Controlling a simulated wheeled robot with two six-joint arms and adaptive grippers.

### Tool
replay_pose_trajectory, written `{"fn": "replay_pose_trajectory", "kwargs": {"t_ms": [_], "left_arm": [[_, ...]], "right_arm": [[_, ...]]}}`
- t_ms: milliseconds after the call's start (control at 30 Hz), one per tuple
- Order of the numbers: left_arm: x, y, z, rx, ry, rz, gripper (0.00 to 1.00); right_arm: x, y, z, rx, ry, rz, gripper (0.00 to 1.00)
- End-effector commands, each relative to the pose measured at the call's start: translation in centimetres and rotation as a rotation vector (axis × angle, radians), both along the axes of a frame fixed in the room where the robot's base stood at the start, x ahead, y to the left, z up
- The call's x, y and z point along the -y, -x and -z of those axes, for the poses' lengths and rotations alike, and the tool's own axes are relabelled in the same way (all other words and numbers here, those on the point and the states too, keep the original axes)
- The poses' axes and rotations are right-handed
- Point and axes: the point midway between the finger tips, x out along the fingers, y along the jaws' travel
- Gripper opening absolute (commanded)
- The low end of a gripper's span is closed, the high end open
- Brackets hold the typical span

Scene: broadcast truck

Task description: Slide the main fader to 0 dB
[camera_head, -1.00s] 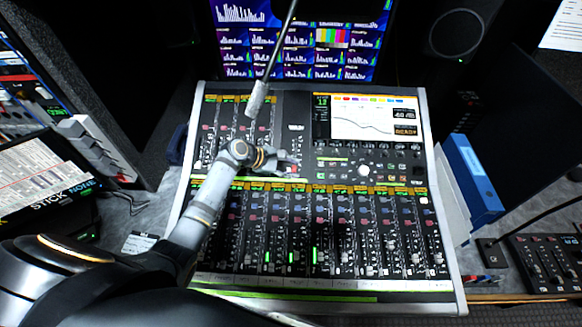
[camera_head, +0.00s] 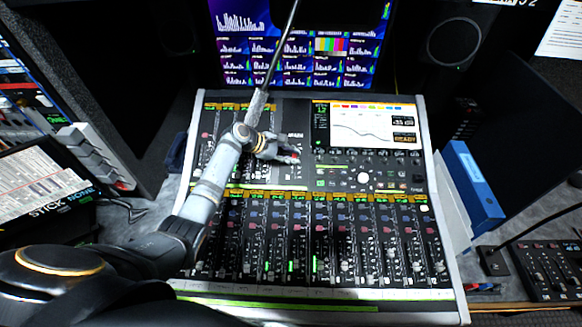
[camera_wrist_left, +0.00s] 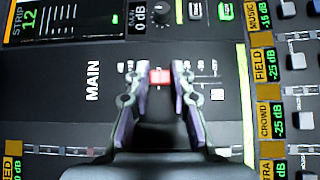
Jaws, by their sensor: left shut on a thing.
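The mixing console (camera_head: 187,262) stands in the middle of the head view. The main fader's red cap (camera_wrist_left: 160,77) shows in the wrist view on a dark panel beside the white MAIN label (camera_wrist_left: 92,80). Small scale marks show on both sides of the cap; I cannot read their values. My left gripper (camera_head: 294,156) reaches over the panel from the left. Its fingertips (camera_wrist_left: 160,76) are shut on the red cap, one on each side. In the head view the fingers largely hide the cap and slot. My right gripper is not in view.
Fader banks with yellow strip labels (camera_head: 330,196) lie close around the main panel. The console screen (camera_head: 362,122) is to the right. A thin boom (camera_head: 278,55) rises behind the gripper. A blue binder (camera_head: 474,187) stands at the right.

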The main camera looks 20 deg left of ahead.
Motion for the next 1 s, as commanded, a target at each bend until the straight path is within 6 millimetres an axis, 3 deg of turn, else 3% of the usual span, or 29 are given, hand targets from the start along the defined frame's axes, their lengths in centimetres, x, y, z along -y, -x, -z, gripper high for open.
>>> {"fn": "replay_pose_trajectory", "kwargs": {"t_ms": [267, 300, 467, 767, 1000], "left_arm": [[-0.1, -0.1, 0.0, -0.003, -0.001, 0.000, 0.00], [-0.1, -0.1, 0.0, -0.003, -0.002, -0.001, 0.23], [-0.1, -0.1, 0.0, -0.003, -0.001, 0.000, 0.45], [-0.2, -0.1, -0.1, -0.002, -0.001, -0.001, 0.45], [-2.8, 1.8, -2.6, 0.001, -0.008, -0.001, 0.45]], "right_arm": [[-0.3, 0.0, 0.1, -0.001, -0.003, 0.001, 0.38], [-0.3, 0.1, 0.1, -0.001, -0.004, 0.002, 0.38], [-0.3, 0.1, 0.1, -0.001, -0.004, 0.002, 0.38], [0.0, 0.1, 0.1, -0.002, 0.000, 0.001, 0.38], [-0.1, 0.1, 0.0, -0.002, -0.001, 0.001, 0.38]]}}
